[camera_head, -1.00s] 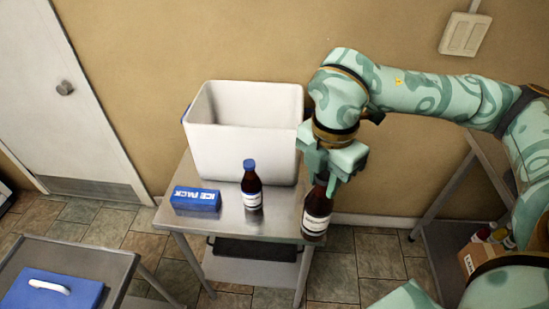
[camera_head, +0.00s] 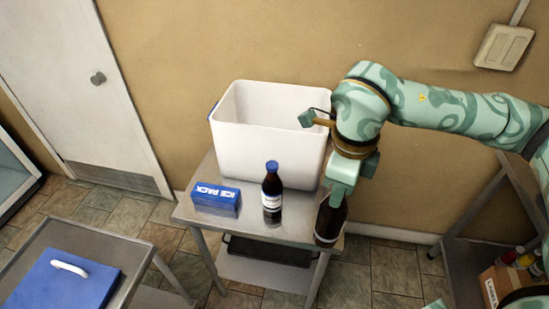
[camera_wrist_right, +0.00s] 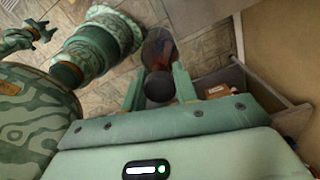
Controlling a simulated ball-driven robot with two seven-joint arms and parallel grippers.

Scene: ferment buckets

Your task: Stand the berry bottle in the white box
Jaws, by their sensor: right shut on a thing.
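My right gripper (camera_head: 345,180) is shut on a dark red-brown bottle (camera_head: 331,222) with a pale label, held nearly upright by the right front corner of the steel table. In the wrist view the held bottle (camera_wrist_right: 160,52) shows a dark round cap between the fingers. A second dark bottle (camera_head: 272,190) with a blue cap and white label stands on the table. The labels are too small to read, so I cannot tell which is berry. The open white box (camera_head: 265,150) stands behind it. My left gripper (camera_wrist_right: 28,35) appears only at the wrist view's upper left, its jaws unclear.
A blue ice pack box (camera_head: 216,197) lies on the steel table (camera_head: 245,222), left of the standing bottle. A blue lid (camera_head: 62,285) with a white handle lies on a nearer table at left. A shelf at right holds a carton (camera_head: 505,283) with bottles.

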